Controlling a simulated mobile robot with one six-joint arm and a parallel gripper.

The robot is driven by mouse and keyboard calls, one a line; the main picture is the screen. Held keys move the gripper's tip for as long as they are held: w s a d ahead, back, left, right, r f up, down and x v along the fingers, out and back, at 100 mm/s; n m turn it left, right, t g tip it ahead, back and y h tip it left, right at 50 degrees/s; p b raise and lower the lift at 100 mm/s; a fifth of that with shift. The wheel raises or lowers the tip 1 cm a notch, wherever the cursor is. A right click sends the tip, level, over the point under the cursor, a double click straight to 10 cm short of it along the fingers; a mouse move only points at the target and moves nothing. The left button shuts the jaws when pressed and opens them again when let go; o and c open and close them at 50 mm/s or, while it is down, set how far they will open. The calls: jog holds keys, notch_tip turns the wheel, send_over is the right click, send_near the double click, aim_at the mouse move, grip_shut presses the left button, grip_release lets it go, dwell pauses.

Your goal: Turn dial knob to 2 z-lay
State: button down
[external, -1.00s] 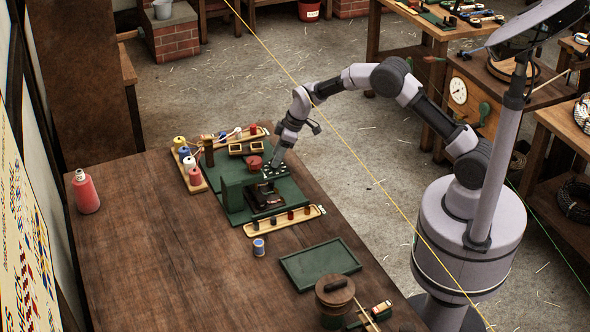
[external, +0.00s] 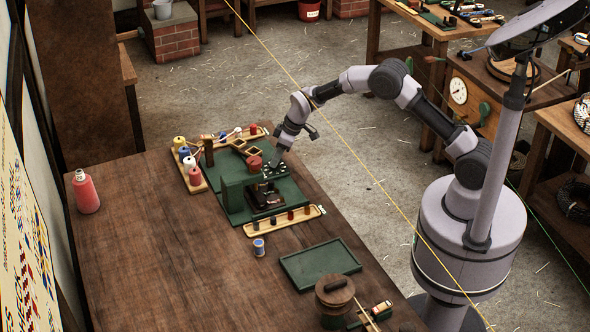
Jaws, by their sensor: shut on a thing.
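The dial is a dark plate with white marks (external: 269,173) on the green machine base (external: 287,203) at the table's right side. My gripper (external: 277,160) reaches down to the dial's upper right edge and is shut there. The knob between its fingertips is too small and too covered to make out, and so is the setting it points to. A red round piece (external: 254,163) sits just left of the dial. A tilted brass-coloured double frame (external: 246,149) lies behind that piece. A dark block (external: 264,202) stands in front of the dial.
A spool rack (external: 193,178) stands left of the base, and a wooden peg strip (external: 286,219) lies in front. The table's left half is mostly clear, except for a red bottle (external: 86,192).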

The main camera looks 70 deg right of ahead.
jog(key=c, duration=1.1)
grip_release()
jog(key=p+v, duration=0.5)
jog(key=v, duration=1.2)
jog(key=shift+r, duration=0.25)
